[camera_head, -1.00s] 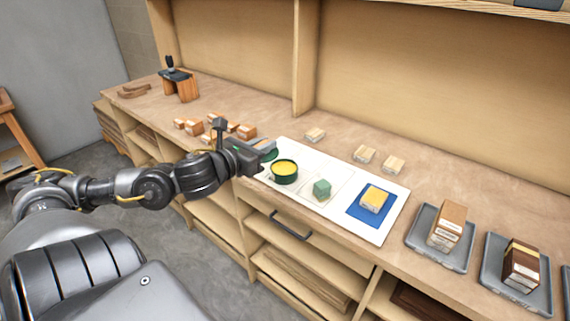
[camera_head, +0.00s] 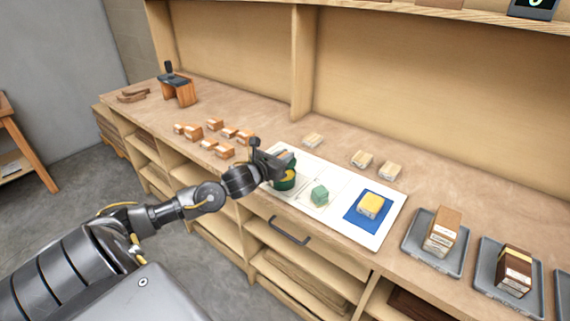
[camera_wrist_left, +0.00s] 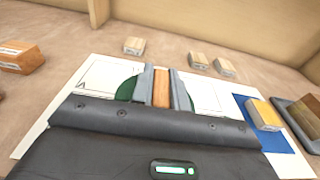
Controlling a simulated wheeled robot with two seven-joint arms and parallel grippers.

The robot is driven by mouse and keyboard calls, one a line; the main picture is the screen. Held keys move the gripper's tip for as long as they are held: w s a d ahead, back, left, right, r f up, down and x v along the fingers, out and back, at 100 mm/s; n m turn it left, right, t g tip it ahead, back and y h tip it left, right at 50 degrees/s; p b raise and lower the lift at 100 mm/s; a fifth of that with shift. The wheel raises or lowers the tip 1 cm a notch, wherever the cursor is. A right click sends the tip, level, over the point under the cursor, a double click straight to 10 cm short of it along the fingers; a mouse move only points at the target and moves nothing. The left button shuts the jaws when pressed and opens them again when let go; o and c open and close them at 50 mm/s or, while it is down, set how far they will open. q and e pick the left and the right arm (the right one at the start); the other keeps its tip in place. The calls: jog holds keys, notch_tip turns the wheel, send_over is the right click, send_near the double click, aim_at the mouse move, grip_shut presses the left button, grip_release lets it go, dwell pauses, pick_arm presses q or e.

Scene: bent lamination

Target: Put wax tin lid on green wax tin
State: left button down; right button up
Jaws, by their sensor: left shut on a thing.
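In the left wrist view, my left gripper (camera_wrist_left: 162,88) is shut on a wooden grip piece (camera_wrist_left: 162,90). A green disc, which looks like the wax tin lid (camera_wrist_left: 127,90), shows on both sides of the fingers below that piece. My right gripper is not in view.
Several small wooden blocks (camera_head: 224,151) lie to the left. Grey trays (camera_head: 420,260) stand at the right.

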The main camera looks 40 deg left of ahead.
pick_arm(q)
jog(key=shift+w+f, duration=0.3)
jog(key=shift+f, duration=0.05)
notch_tip(320, 180, down, 2)
jog(key=shift+f+p, duration=0.15)
jog(key=shift+p, duration=0.5)
jog(key=shift+f, duration=0.3)
jog(key=shift+s, duration=0.1)
jog(key=shift+f, duration=0.15)
jog(key=c, duration=1.4)
grip_release()
jog(key=shift+o, duration=0.2)
